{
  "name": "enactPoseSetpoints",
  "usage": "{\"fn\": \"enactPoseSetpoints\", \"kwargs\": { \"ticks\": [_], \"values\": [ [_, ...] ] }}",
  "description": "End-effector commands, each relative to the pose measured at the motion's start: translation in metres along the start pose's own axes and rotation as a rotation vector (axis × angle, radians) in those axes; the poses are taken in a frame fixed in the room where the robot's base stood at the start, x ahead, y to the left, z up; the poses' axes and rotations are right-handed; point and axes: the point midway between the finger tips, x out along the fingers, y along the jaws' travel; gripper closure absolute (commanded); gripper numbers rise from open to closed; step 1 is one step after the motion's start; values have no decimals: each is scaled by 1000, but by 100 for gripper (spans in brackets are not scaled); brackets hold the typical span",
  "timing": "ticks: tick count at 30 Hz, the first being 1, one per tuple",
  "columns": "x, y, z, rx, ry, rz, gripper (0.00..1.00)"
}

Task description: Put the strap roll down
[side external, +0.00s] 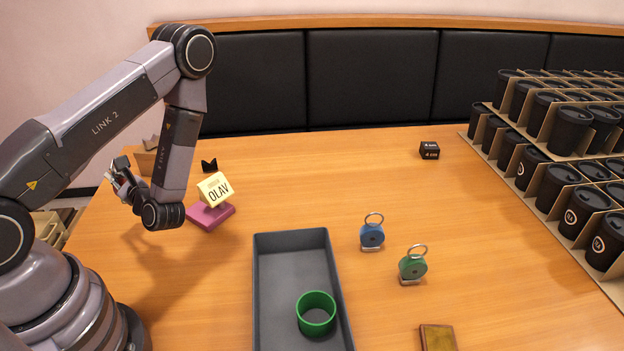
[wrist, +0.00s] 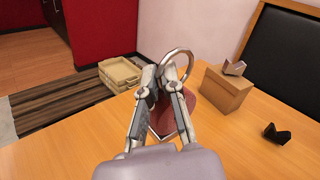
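My gripper (side external: 122,178) is at the table's left end, beyond the forearm in the side view. In the wrist view its fingers (wrist: 165,82) are closed around a dark red strap roll (wrist: 186,112) with a metal ring (wrist: 178,62) on top. The fingers cover part of the roll. Whether its bottom touches the table cannot be told. A blue roll (side external: 372,236) and a green roll (side external: 412,266), each with a metal ring, stand upright on the table right of the grey tray (side external: 263,290).
A cardboard box (wrist: 228,90) stands just beyond my gripper, beside a black holder (wrist: 277,133). A yellow sign block (side external: 215,188) sits on a pink base (side external: 203,217). Cup crates (side external: 560,165) fill the right.

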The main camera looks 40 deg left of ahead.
Motion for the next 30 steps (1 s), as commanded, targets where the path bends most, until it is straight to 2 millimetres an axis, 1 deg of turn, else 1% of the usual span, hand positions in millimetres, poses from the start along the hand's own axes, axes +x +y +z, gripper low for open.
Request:
{"fn": "enactPoseSetpoints", "kwargs": {
  "ticks": [1, 2, 5, 8, 9, 11, 14, 15, 17, 22, 23, 24, 26, 27, 29, 30],
  "values": [
    [-4, 0, 10, -7, -16, 39, 100],
    [-6, 1, 16, -6, -30, 70, 100],
    [-22, 10, 35, -5, -82, 205, 100],
    [-46, 23, 51, 1, -141, 358, 100],
    [-57, 28, 56, 3, -166, 419, 100],
    [-75, 36, 62, 7, -202, 511, 100],
    [-108, 48, 68, 12, -264, 668, 100],
    [-123, 52, 69, 14, -290, 732, 100],
    [-146, 58, 70, 18, -329, 831, 100],
    [-220, 70, 65, 25, -448, 1132, 100],
    [-234, 70, 63, 27, -469, 1187, 100],
    [-252, 71, 61, 28, -498, 1261, 100],
    [-281, 71, 58, 30, -543, 1374, 100],
    [-300, 70, 55, 30, -571, 1450, 100],
    [-328, 67, 52, 31, -614, 1562, 100],
    [-347, 64, 50, 32, -642, 1637, 100]
  ]
}}
